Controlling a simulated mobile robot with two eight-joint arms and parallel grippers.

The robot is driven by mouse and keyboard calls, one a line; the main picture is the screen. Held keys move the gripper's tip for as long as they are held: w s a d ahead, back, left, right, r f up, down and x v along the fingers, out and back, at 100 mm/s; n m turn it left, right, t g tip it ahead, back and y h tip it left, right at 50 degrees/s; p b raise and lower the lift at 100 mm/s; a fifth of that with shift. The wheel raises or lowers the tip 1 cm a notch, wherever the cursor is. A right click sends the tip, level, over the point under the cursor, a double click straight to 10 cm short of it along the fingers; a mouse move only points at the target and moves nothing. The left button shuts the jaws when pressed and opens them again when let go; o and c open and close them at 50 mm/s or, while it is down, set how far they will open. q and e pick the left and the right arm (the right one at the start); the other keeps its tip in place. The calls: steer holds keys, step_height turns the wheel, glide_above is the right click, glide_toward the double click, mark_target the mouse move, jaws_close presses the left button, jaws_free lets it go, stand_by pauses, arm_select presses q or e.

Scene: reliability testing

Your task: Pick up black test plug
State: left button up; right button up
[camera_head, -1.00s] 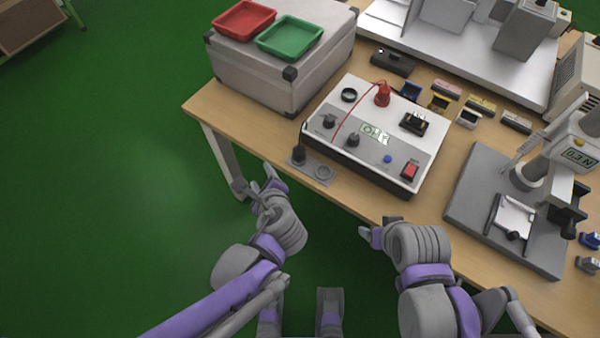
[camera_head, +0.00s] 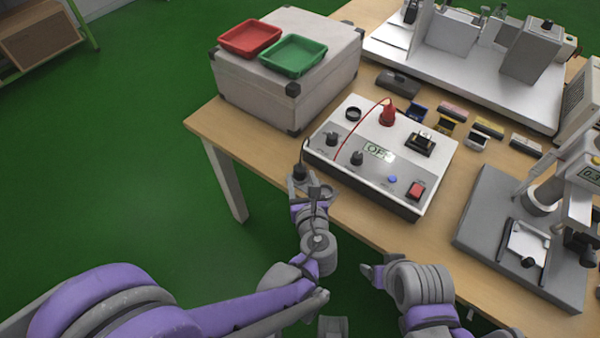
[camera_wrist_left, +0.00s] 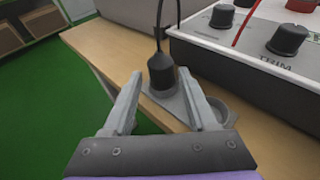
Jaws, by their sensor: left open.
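The black test plug (camera_head: 299,172) stands upright in a small grey holder at the table's front edge, beside the tester box. In the left wrist view the plug (camera_wrist_left: 162,73) has a black cable rising from its top, and the grey holder (camera_wrist_left: 222,110) has a second, empty round seat. My left gripper (camera_wrist_left: 163,82) is open, its fingertips either side of the plug's line, close in front of it; I cannot tell whether they touch it. In the head view my left gripper (camera_head: 305,186) partly hides the holder. My right gripper (camera_head: 371,274) is off the table's front edge; its jaws are unclear.
The white tester box (camera_head: 330,157) with knobs, a display and a red plug (camera_head: 387,114) stands just right of the holder. A grey case (camera_head: 250,95) with red and green trays stands behind. A grey press stand (camera_head: 480,230) is at right. Open floor lies left.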

mark_target(301, 174)
arm_select(q)
steer(key=x, duration=0.4)
steer(key=shift+w+r, duration=0.1)
steer(key=shift+r, duration=0.1)
jaws_close()
steer(key=shift+d, duration=0.1)
